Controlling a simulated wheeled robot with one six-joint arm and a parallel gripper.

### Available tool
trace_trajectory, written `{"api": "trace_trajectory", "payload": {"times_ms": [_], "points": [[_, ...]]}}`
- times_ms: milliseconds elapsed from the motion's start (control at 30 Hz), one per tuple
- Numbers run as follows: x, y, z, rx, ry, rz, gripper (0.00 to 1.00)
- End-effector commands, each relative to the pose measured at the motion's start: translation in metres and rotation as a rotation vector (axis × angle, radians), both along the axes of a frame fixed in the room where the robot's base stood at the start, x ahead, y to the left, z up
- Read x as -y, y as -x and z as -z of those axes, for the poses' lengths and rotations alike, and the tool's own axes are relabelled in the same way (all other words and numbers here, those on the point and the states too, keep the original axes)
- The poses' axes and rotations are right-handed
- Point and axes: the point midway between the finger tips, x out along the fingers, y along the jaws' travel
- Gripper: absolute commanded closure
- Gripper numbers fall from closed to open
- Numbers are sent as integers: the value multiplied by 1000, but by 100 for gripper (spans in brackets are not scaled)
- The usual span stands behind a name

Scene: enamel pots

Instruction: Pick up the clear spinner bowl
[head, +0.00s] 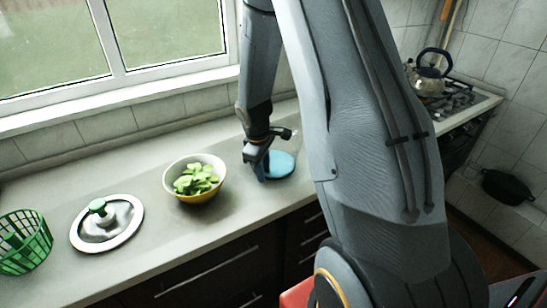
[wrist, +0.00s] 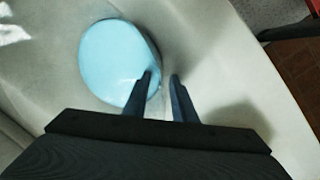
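A round, pale blue disc (wrist: 112,58) fills the upper left of the wrist view. It also shows on the counter in the head view (head: 281,166), partly behind my gripper. It looks like the base of the clear spinner bowl, but the clear wall is hard to make out. My gripper (wrist: 162,76) is over its right edge in the wrist view. One finger overlaps the blue disc and the other is just outside it, with a gap between them. In the head view my gripper (head: 262,174) is low at the disc's left side. I cannot tell whether it touches.
A bowl of green leaves (head: 172,181) stands left of my gripper on the grey counter (head: 150,254). Further left are a lid with a green knob (head: 122,226) and a green basket (head: 36,248). A kettle (head: 431,84) stands on the stove at the right.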

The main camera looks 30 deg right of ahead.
Motion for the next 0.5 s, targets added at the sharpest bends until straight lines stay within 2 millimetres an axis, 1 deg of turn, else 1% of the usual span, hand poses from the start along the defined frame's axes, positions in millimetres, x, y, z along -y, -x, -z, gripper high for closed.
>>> {"api": "trace_trajectory", "payload": {"times_ms": [33,167,200,500], "points": [[0,0,0,0,0,0,76],[0,0,0,0,0,0,98],[0,0,0,0,0,0,100],[0,0,0,0,0,0,100]]}}
